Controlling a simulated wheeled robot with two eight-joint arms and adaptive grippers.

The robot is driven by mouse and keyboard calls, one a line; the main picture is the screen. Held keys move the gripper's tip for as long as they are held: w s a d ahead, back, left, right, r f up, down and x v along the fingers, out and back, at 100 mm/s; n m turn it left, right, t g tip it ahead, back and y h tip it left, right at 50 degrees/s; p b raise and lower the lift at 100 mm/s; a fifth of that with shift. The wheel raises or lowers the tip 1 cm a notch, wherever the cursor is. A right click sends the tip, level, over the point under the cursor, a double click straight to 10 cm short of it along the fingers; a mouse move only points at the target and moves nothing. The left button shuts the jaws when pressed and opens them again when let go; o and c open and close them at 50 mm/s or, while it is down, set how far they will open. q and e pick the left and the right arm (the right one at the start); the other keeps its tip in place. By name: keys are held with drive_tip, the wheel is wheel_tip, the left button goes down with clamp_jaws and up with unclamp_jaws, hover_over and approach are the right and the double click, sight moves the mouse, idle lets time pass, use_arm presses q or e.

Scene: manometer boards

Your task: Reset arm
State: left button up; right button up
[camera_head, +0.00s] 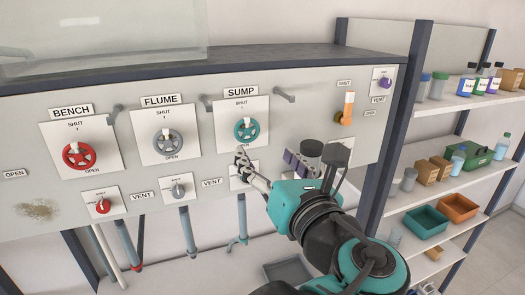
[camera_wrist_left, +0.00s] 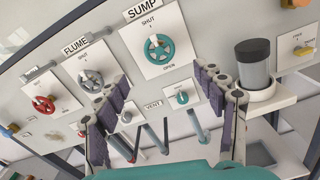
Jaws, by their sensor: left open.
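My left gripper (camera_head: 275,168) is in front of the board, below and right of the SUMP wheel. Its fingers are spread apart with nothing between them, and they also show in the left wrist view (camera_wrist_left: 166,120). The teal SUMP wheel (camera_head: 246,129) stands on its white plate; it shows whole in the left wrist view (camera_wrist_left: 158,47). A small teal vent knob (camera_wrist_left: 182,97) sits below it; in the head view a finger partly covers its plate. The red BENCH wheel (camera_head: 78,156) and grey FLUME wheel (camera_head: 168,143) are to the left. My right gripper is in neither view.
A dark-lidded clear jar (camera_wrist_left: 252,68) stands on a white bracket close to my gripper's right finger. An orange-handled lever (camera_head: 347,108) and purple knob (camera_head: 385,83) are on the board's right. Shelves (camera_head: 450,105) with bottles and bins stand at right. Pipes (camera_head: 187,230) run below the board.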

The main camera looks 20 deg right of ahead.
use_arm(q)
drive_tip(key=shift+f, duration=0.1)
idle(0.3)
drive_tip(key=w+a+f+n+g+y+b, duration=0.1)
drive_tip(key=a+f+n+g+b, duration=0.2)
drive_tip(key=a+f+n+b, duration=0.7)
drive_tip(key=w+a+f+n+g+y+b, duration=0.15)
drive_tip(key=a+f, duration=0.35)
drive_tip(key=f, duration=1.1)
drive_tip(key=w+a+f+n+g+y+b, duration=0.1)
drive_tip(key=a+f+n+g+b, duration=0.2)
drive_tip(key=a+f+n+b, duration=0.7)
drive_tip(key=s+a+f+n+g+h+b, duration=0.1)
drive_tip(key=f+n+b, duration=0.3)
drive_tip(key=f, duration=0.8)
drive_tip(key=s+a+f+n+g+h+b, duration=0.1)
drive_tip(key=s+a+f+n+b, duration=0.3)
drive_tip(key=f, duration=0.9)
drive_tip(key=s+a+f+n+g+h+b, duration=0.1)
drive_tip(key=f+n+b, duration=0.4)
drive_tip(key=f, duration=0.8)
drive_tip(key=s+a+n+h, duration=0.1)
drive_tip(key=s+a+n, duration=0.1)
drive_tip(key=n, duration=0.1)
drive_tip(key=shift+s, duration=0.2)
